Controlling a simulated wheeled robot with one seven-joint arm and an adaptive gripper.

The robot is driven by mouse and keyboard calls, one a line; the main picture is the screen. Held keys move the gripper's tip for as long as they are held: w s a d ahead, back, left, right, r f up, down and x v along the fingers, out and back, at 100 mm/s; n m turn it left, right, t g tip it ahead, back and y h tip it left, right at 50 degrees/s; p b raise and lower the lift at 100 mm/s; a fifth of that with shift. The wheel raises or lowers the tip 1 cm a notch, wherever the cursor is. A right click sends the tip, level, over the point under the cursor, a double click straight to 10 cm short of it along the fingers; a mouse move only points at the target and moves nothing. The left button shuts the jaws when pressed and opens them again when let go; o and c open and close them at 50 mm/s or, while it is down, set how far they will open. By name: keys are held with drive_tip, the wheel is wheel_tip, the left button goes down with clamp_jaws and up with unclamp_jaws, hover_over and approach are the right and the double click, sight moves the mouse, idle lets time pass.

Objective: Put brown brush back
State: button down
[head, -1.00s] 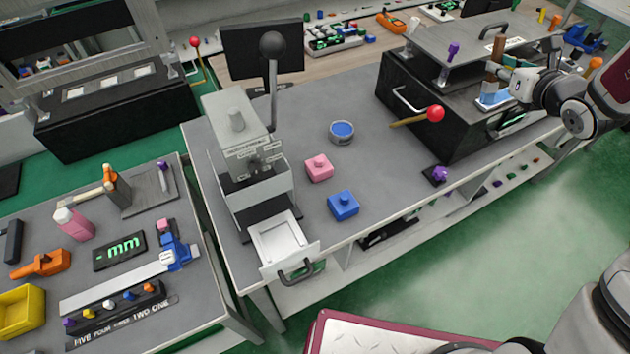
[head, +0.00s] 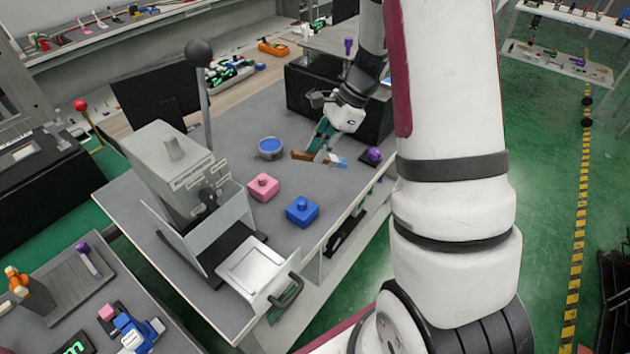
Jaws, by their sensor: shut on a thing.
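My gripper (head: 322,149) reaches down over the grey workbench, right of the blue round dish. It is shut on the brown brush (head: 302,155), whose brown end sticks out to the left of the fingers. A pale blue and white part shows to the right of the fingers. The brush looks roughly level and low over the bench; I cannot tell whether it touches the top. The fingers hide its middle.
A blue dish (head: 271,148), a pink block (head: 263,187) and a blue block (head: 302,211) sit on the bench. A purple knob (head: 374,154) is at the front edge. A lever machine (head: 180,190) stands left, and a black box (head: 300,92) behind.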

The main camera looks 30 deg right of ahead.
drive_tip(key=s+d+f+n+g+h+b, duration=0.2)
drive_tip(key=s+d+f+n+h+b, duration=0.35)
drive_tip(key=d, duration=0.65)
drive_tip(key=n+p, duration=0.2)
drive_tip(key=p, duration=0.2)
hover_over(317, 182)
drive_tip(key=shift+d+f, duration=0.1)
drive_tip(key=shift+f, duration=2.45)
drive_tip(key=c, duration=1.5)
unclamp_jaws()
drive_tip(key=shift+c, duration=0.2)
